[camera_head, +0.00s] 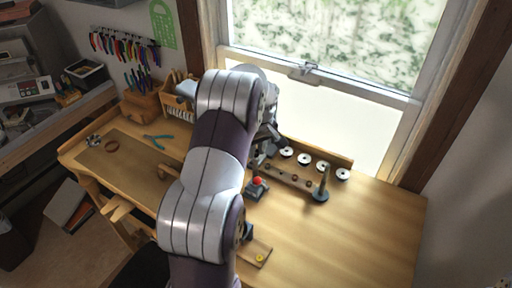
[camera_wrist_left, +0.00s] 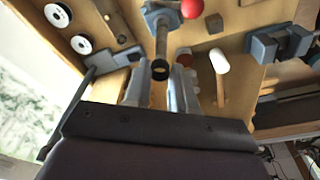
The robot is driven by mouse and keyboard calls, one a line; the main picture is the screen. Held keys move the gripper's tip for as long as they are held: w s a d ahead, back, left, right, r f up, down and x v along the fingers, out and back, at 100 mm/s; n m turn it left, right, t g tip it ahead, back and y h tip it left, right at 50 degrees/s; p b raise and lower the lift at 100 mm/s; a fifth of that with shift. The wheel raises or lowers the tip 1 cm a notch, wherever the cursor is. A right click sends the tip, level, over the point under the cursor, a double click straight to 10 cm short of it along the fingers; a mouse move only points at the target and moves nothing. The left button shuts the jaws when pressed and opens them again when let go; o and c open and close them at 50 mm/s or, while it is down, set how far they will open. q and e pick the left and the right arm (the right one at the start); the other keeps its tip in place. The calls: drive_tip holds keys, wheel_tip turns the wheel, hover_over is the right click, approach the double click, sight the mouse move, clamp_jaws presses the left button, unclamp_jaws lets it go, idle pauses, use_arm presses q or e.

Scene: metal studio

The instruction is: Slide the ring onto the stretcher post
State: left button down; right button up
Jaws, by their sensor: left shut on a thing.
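The stretcher post (camera_head: 323,182) stands upright on a round dark base toward the right of the bench in the head view; nothing shows around it. My left gripper (camera_head: 265,147) is mostly hidden behind my own arm, over the bench left of the post. In the left wrist view its two fingers (camera_wrist_left: 159,75) are shut on a small dark ring (camera_wrist_left: 160,69) at their tips. A grey shaft shows above the ring there; I cannot tell whether they touch. My right gripper is not in view.
White spools (camera_head: 304,159) line the back by the window. A red-knobbed block (camera_head: 257,186) and a wooden strip (camera_head: 290,178) lie near the gripper. The bench's right side is clear.

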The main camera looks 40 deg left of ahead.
use_arm(q)
drive_tip(key=shift+f, duration=0.1)
drive_tip(key=shift+f+b, duration=1.1)
drive_tip(key=shift+f, duration=0.45)
drive_tip(key=c, duration=0.8)
unclamp_jaws()
drive_tip(key=shift+c, duration=0.2)
drive_tip(key=r+b, duration=0.1)
drive_tip(key=r, duration=0.2)
drive_tip(key=shift+d+r+b, duration=0.2)
drive_tip(key=shift+r+b, duration=0.1)
drive_tip(key=shift+b, duration=0.05)
wheel_tip(320, 180, up, 3)
wheel_tip(320, 180, up, 6)
drive_tip(key=p, duration=0.5)
hover_over(256, 160)
drive_tip(key=d, duration=0.2)
drive_tip(key=shift+s+a, duration=0.15)
drive_tip(key=shift+s, duration=0.25)
